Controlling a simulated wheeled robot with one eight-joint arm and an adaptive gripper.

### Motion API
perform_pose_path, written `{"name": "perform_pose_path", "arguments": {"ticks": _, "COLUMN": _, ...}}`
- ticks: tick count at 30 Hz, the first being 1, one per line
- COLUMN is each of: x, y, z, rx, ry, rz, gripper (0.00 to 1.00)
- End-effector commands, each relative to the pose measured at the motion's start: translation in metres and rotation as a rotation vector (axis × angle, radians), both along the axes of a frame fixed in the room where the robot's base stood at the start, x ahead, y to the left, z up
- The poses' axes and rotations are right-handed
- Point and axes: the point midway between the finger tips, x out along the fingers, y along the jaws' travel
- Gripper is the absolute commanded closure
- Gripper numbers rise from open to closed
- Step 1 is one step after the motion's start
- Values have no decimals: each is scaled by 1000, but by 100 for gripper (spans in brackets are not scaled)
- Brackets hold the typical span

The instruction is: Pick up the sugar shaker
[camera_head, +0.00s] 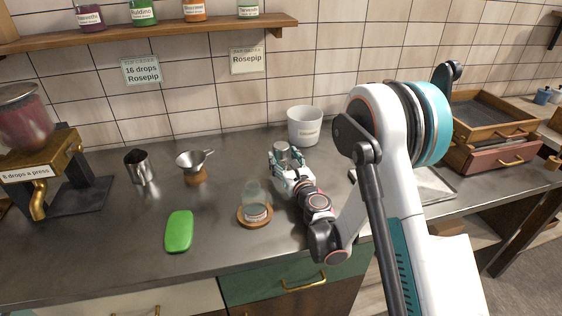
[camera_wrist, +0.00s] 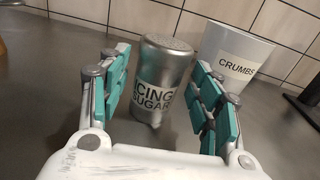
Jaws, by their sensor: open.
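The sugar shaker (camera_wrist: 161,80) is a silver metal cylinder with a perforated top and a label reading "ICING SUGAR". It stands upright on the counter in the wrist view, between the teal-padded fingers of my gripper (camera_wrist: 160,100). The fingers are open, with a gap on each side of the shaker. In the head view the shaker's top (camera_head: 281,147) shows at my gripper (camera_head: 287,165), and its lower part is hidden by the fingers.
A white "CRUMBS" bin (camera_wrist: 233,55) stands just behind and right of the shaker. A glass jar on a wooden coaster (camera_head: 255,214), a green pad (camera_head: 179,231), a metal funnel (camera_head: 192,162), a metal cup (camera_head: 139,167) and a dispenser (camera_head: 45,160) stand to the left.

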Motion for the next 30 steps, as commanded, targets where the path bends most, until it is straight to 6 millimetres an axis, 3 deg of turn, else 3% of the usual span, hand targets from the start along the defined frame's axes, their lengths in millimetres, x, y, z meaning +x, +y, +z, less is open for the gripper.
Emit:
{"name": "perform_pose_path", "arguments": {"ticks": 8, "x": 20, "y": 8, "z": 1, "rx": 1, "ry": 0, "rz": 0, "gripper": 42}}
{"name": "perform_pose_path", "arguments": {"ticks": 18, "x": 63, "y": 25, "z": 1, "rx": 1, "ry": 0, "rz": 0, "gripper": 42}}
{"name": "perform_pose_path", "arguments": {"ticks": 27, "x": 66, "y": 27, "z": 2, "rx": 1, "ry": 0, "rz": 0, "gripper": 42}}
{"name": "perform_pose_path", "arguments": {"ticks": 30, "x": 66, "y": 27, "z": 2, "rx": 1, "ry": 0, "rz": 0, "gripper": 64}}
